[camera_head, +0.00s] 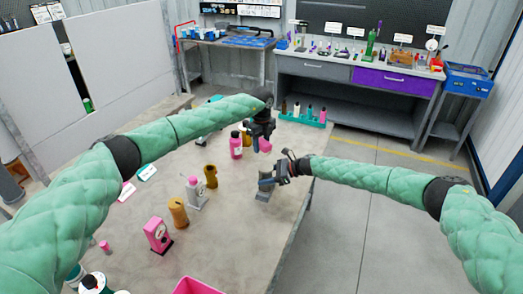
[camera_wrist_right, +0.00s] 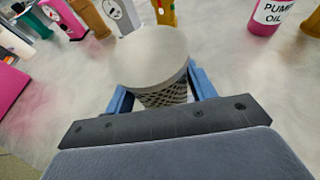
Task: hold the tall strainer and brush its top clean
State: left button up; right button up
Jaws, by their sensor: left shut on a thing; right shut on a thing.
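The strainer (camera_wrist_right: 165,65) is a grey cylinder with a smooth flat round top and a dark mesh side. In the right wrist view it sits between the blue fingers of my right gripper (camera_wrist_right: 160,88), which is shut on it. In the head view the strainer (camera_head: 263,196) is upright at the table's right edge; my right gripper (camera_head: 268,184) reaches it from the right. My left gripper (camera_head: 260,142) is farther back, above the table and apart from the strainer. It is shut on a pink thing (camera_head: 265,147), too small to identify as a brush.
A pink pump oil bottle (camera_head: 236,147) stands left of my left gripper. Mustard cylinders (camera_head: 179,211), a white scale-like device (camera_head: 194,193) and a pink one (camera_head: 157,235) stand left of the strainer. A green rack of bottles (camera_head: 303,117) is behind. The near table middle is clear.

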pick_arm(q)
jog(key=shift+r, duration=1.35)
pick_arm(e)
jog(key=o, duration=1.1)
